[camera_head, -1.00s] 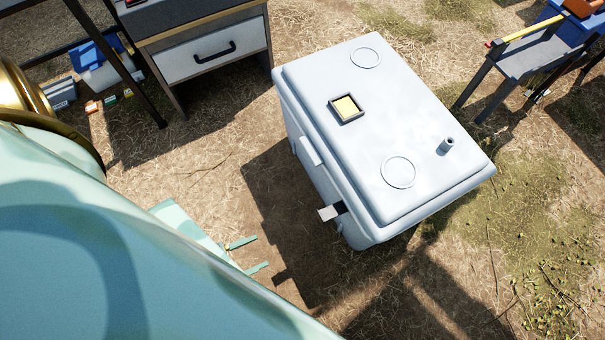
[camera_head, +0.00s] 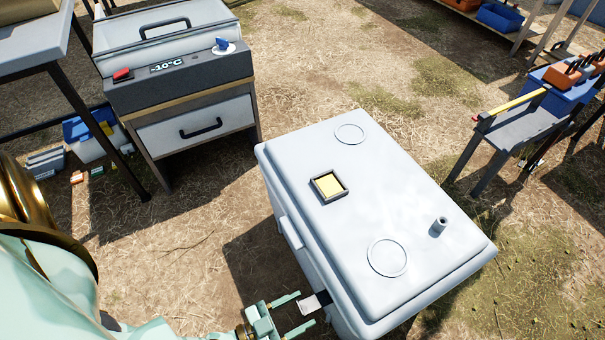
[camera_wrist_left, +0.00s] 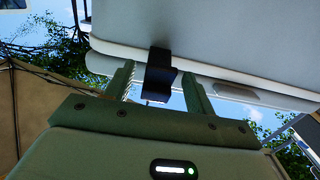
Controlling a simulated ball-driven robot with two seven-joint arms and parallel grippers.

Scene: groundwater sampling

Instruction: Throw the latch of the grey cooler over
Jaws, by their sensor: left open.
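The grey cooler (camera_head: 385,205) stands on the ground with its lid shut. In the left wrist view the latch (camera_wrist_left: 158,76) is a dark strap at the lid's edge. My left gripper (camera_head: 303,308) is open, its fingertips pointing at the cooler side. In the wrist view the latch lies between the two fingers, with a gap on each side; whether either finger touches it I cannot tell. My right gripper is out of view.
A freezer cabinet (camera_head: 180,85) with a drawer stands behind at the left, beside a table (camera_head: 40,50). A small table (camera_head: 515,125) with a blue box (camera_head: 565,92) is at the right. Dry grass between them is clear.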

